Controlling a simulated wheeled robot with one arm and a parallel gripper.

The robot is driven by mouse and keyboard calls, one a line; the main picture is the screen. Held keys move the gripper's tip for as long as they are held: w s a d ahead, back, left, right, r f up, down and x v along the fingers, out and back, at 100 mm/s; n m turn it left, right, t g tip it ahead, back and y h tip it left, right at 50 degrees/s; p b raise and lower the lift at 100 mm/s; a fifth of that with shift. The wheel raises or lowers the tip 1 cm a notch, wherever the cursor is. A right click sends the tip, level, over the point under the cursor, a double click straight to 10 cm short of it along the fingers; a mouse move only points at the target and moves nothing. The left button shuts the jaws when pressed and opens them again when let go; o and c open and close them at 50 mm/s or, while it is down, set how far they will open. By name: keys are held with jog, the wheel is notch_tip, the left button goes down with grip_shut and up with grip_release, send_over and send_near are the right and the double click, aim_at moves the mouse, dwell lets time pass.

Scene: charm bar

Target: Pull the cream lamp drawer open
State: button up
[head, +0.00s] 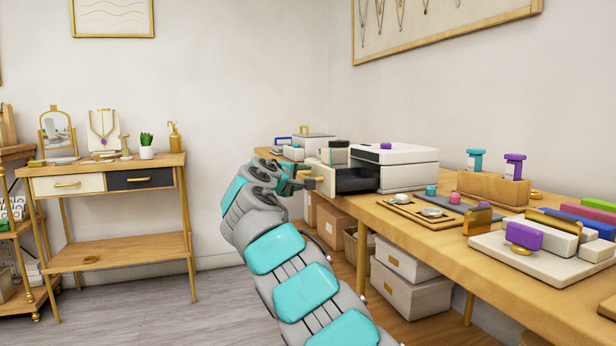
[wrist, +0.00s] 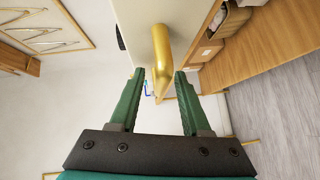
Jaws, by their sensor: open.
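The cream lamp (head: 408,170) is a boxy white unit with a dark top panel on the wooden counter. Its drawer (head: 357,181) stands out to the left, and its dark inside shows. The drawer's cream front (head: 325,178) carries a gold handle (wrist: 176,48). My gripper (head: 303,181) is at the left of this front, by the handle. In the wrist view, its green fingers (wrist: 159,74) are spread, with part of the gold handle at or just beyond the gap between the tips. I cannot tell whether they touch it.
The counter (head: 462,262) holds a tray of rings (head: 420,212), a wooden block with bottles (head: 495,188) and a pale board with coloured stamps (head: 545,262). Boxes (head: 412,290) stand below. A side table (head: 110,252) is at left, with clear floor between.

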jog(key=shift+s+a+r, duration=0.25)
jog(key=shift+s, duration=0.3)
jog(key=v, duration=0.6)
jog(key=shift+s+b, duration=0.2)
jog(key=shift+b, duration=0.25)
jog(key=shift+s+a, duration=0.1)
